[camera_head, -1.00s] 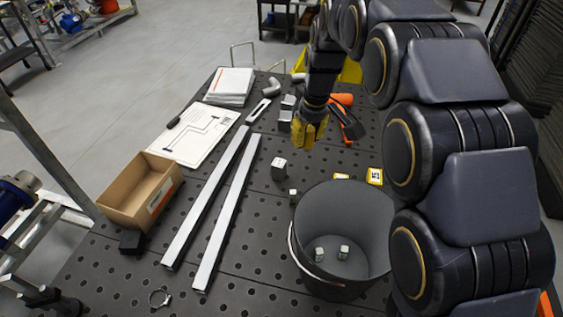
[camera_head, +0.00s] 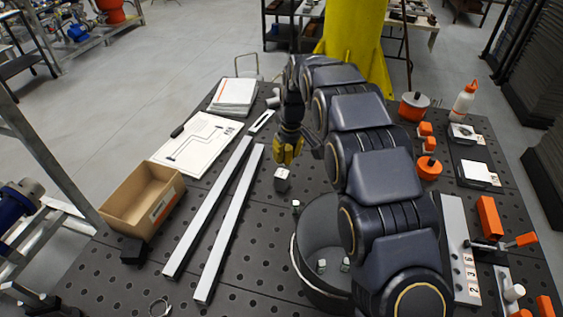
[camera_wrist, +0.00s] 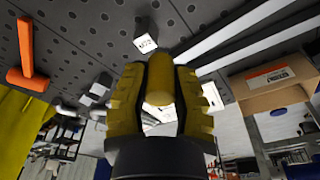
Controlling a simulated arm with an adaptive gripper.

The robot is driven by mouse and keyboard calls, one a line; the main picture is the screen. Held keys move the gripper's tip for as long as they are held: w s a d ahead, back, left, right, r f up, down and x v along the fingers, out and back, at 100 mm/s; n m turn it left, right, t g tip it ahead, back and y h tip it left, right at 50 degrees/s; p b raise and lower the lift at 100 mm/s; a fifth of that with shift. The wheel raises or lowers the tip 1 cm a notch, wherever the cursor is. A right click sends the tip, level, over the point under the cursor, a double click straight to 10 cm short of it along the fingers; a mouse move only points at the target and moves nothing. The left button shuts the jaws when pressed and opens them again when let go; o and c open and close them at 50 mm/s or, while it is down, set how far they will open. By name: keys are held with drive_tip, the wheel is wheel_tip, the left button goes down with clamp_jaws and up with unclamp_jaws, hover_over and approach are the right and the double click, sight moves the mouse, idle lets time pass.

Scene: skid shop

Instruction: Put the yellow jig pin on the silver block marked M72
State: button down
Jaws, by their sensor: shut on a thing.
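My gripper (camera_head: 288,158) has yellow fingers and is shut on the yellow jig pin (camera_wrist: 159,85). In the wrist view the rounded pin stands between both fingers; in the head view it cannot be told apart from them. A silver block (camera_head: 282,184) stands on the table just below and slightly left of the gripper in the head view. It also shows in the wrist view (camera_wrist: 146,37), with dark print too small to read surely. The pin appears apart from it. Another silver block (camera_wrist: 102,86) shows in the wrist view.
A dark bucket (camera_head: 296,262) holding small cubes stands in front, partly behind my arm. A small cube (camera_head: 296,206) sits beside it. Two long bars (camera_head: 228,228), a cardboard box (camera_head: 172,208) and a drawing sheet (camera_head: 195,140) lie left. An orange tool (camera_wrist: 27,62) shows in the wrist view.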

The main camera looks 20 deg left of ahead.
drive_tip(key=w+a+f, duration=0.1)
drive_tip(key=w+f, duration=0.1)
drive_tip(key=w+a+f, duration=0.1)
drive_tip(key=w+f, duration=0.3)
drive_tip(key=shift+w+a+f, duration=0.1)
drive_tip(key=shift+a+f, duration=0.05)
drive_tip(key=shift+a, duration=0.25)
drive_tip(key=shift+w+a+f, duration=0.1)
drive_tip(key=shift+f, duration=1.75)
drive_tip(key=shift+f, duration=0.15)
drive_tip(key=c, duration=1)
unclamp_jaws()
